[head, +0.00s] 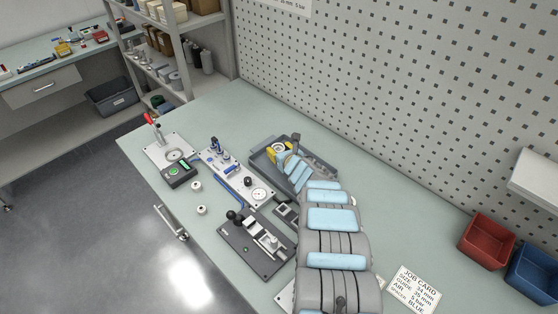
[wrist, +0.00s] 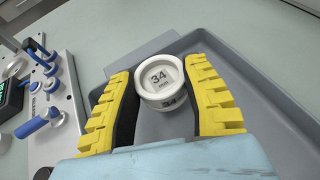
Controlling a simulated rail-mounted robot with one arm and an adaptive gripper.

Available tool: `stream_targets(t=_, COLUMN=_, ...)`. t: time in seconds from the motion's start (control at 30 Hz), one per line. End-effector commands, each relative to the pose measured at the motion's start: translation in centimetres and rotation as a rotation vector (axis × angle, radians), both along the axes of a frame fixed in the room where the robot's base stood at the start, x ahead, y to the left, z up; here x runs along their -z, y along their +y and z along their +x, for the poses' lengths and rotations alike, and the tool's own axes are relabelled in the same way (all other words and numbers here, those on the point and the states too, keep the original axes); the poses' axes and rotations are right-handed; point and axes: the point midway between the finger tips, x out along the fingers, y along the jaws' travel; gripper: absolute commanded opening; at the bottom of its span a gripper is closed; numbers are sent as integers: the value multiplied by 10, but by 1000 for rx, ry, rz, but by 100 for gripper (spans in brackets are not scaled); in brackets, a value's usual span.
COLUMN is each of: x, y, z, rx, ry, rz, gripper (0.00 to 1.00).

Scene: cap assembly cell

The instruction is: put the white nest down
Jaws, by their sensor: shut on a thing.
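The white nest (wrist: 162,82) is a short round piece marked "34 mm" on its top and on its side. In the wrist view it sits upright between the two yellow fingers of my gripper (wrist: 165,92), which is shut on it. In the head view my gripper (head: 279,149) is over the left part of the grey tray (head: 263,168), and the nest shows only as a small pale spot. The tray floor (wrist: 255,120) lies under the nest in the wrist view. I cannot tell whether the nest touches it.
A fixture plate with blue-handled parts (head: 236,180) stands just left of the tray. Two small white round pieces (head: 196,186) (head: 201,210) lie on the bench. A dark fixture (head: 256,245) is in front. Red (head: 486,242) and blue (head: 535,272) bins stand at right.

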Motion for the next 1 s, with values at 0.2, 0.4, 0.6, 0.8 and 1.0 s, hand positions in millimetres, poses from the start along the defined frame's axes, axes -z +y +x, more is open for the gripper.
stream_targets(t=0.2, x=4, y=0, z=2, rx=0, ry=0, rz=0, gripper=13)
stream_targets(t=0.4, x=12, y=0, z=6, rx=0, ry=-1, rz=0, gripper=13)
stream_targets(t=0.6, x=34, y=1, z=5, rx=0, ry=1, rz=0, gripper=13)
stream_targets(t=0.8, x=37, y=0, z=5, rx=1, ry=0, rz=1, gripper=13)
stream_targets(t=1.0, x=36, y=0, z=5, rx=1, ry=0, rz=0, gripper=13)
